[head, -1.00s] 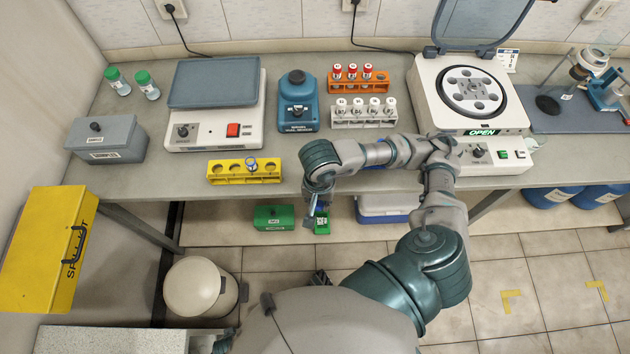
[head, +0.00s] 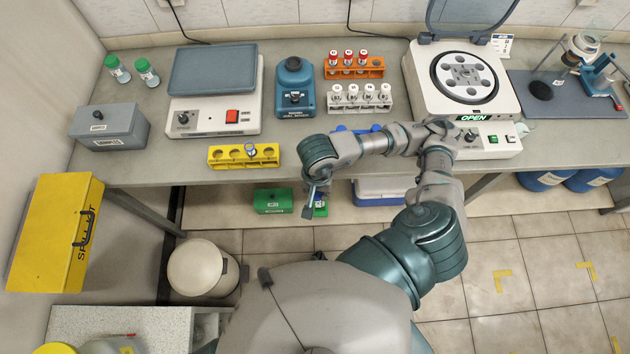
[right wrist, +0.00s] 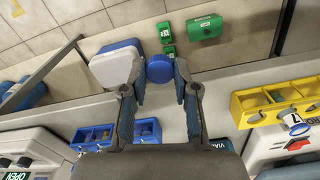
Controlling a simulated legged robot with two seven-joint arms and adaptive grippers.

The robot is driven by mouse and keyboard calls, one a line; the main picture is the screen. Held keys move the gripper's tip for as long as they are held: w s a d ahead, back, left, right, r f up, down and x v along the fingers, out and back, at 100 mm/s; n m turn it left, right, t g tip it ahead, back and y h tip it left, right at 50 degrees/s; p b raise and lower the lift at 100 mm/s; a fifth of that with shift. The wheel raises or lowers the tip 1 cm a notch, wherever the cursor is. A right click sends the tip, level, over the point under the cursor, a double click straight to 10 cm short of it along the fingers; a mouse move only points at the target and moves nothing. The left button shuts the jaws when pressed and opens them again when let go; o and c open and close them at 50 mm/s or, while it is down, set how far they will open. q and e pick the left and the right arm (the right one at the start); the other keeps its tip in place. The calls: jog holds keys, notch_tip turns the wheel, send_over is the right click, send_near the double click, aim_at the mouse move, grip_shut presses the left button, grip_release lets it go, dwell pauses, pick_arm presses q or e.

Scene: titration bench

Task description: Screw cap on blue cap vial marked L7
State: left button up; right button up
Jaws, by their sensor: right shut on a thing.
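My right gripper (right wrist: 160,85) is shut on a round blue cap (right wrist: 160,68), held between its fingertips. Whether anything hangs under the cap is hidden. In the head view this gripper (head: 315,198) hangs just in front of the bench's front edge, right of the yellow rack (head: 216,157). A single vial (head: 251,150) stands upright in that rack; the vial also shows in the right wrist view (right wrist: 294,121), apart from the gripper. Its top looks pale with a blue rim, and its marking is too small to read. My left gripper is not in view.
A blue rack (head: 375,128) lies partly hidden behind my right forearm. Racks of red-capped (head: 348,60) and white-capped vials (head: 360,95) stand behind it. A scale (head: 212,120), blue mixer (head: 296,90) and open centrifuge (head: 465,80) flank them. Green boxes (head: 271,200) sit on the lower shelf.

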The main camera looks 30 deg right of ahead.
jog(key=w+n, duration=0.2)
jog(key=w, duration=0.4)
jog(key=w+r+n, duration=0.1)
jog(key=w+n, duration=0.2)
jog(key=w, duration=0.3)
jog(key=w+n, duration=0.3)
jog(key=w, duration=0.3)
jog(key=shift+w+r, duration=0.25)
jog(key=shift+r, duration=0.15)
jog(key=shift+w+r+n, duration=0.1)
jog(key=shift+w+n, duration=0.2)
jog(key=shift+n, duration=0.1)
